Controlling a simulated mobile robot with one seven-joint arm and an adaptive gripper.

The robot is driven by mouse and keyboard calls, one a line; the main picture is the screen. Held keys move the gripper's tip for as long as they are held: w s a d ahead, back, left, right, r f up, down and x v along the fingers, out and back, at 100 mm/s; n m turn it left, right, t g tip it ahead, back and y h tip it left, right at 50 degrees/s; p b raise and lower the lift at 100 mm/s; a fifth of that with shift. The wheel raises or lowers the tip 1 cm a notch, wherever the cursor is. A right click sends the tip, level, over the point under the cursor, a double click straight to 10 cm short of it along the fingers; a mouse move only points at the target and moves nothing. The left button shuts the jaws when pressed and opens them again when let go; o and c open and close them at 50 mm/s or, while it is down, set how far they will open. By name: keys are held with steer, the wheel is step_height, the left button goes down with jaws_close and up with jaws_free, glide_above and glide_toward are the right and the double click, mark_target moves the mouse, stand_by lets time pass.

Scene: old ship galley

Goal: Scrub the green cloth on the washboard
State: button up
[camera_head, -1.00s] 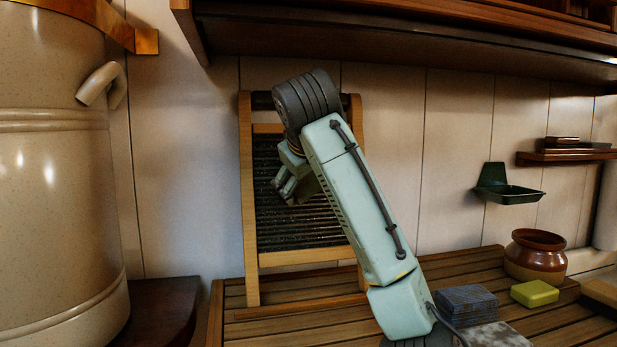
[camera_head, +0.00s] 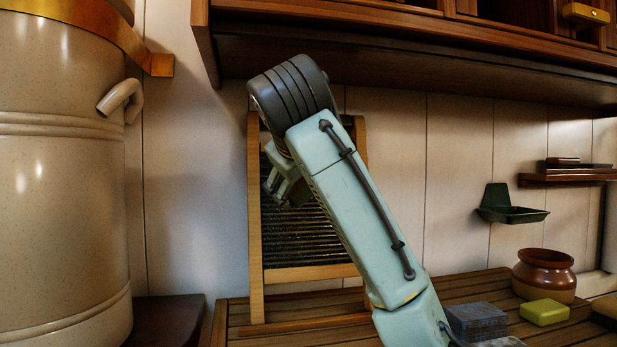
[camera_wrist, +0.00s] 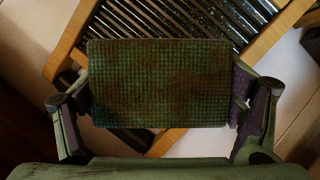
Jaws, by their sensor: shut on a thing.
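The washboard (camera_head: 255,220) stands on the slatted counter, leaning at the wall, with a wooden frame and dark ribbed face. My gripper (camera_head: 278,188) is in front of its upper left part; my own arm hides much of the ribs. In the wrist view, my gripper (camera_wrist: 158,90) is shut on the green cloth (camera_wrist: 158,84), a flat, dark green woven rectangle with brownish stains, held by its two sides. The washboard's ribs (camera_wrist: 190,25) show behind the cloth. I cannot tell whether the cloth touches them. In the head view I cannot make out the cloth.
A large cream urn (camera_head: 60,180) stands close on the left. A wooden shelf (camera_head: 400,70) overhangs above. On the slatted counter (camera_head: 300,310) at right are a blue-grey block (camera_head: 475,320), a yellow-green block (camera_head: 544,312) and a brown pot (camera_head: 545,272). A green wall dish (camera_head: 512,214) hangs behind.

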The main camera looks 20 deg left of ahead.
steer(key=w+f+p, duration=0.1)
steer(key=w+f, duration=0.1)
steer(key=w+f+g+p, duration=0.1)
steer(key=f, duration=0.2)
steer(key=w+f+g+p, duration=0.1)
steer(key=w+f, duration=0.1)
steer(key=f, duration=0.1)
steer(key=shift+w+a+f+p, duration=0.15)
steer(key=shift+w+a+p, duration=0.1)
steer(key=shift+w+p, duration=0.05)
steer(key=shift+w+r+p, duration=0.15)
steer(key=shift+r+p, duration=0.5)
steer(key=shift+p, duration=0.05)
steer(key=shift+w+r+p, duration=0.15)
steer(key=shift+r+p, duration=0.5)
steer(key=shift+p, duration=0.05)
steer(key=shift+w+a+r+p, duration=0.15)
steer(key=shift+w+a+p, duration=0.3)
steer(key=shift+w+p, duration=0.15)
steer(key=shift+w+a+r+p, duration=0.15)
steer(key=shift+w+a+p, duration=0.3)
steer(key=shift+w, duration=0.15)
steer(key=shift+w+a+r, duration=0.2)
steer(key=shift+w+r, duration=0.5)
steer(key=shift+r, duration=0.2)
steer(key=shift+w+r+p, duration=0.15)
steer(key=shift+r+p, duration=0.2)
steer(key=shift+r, duration=0.35)
steer(key=shift+d, duration=0.1)
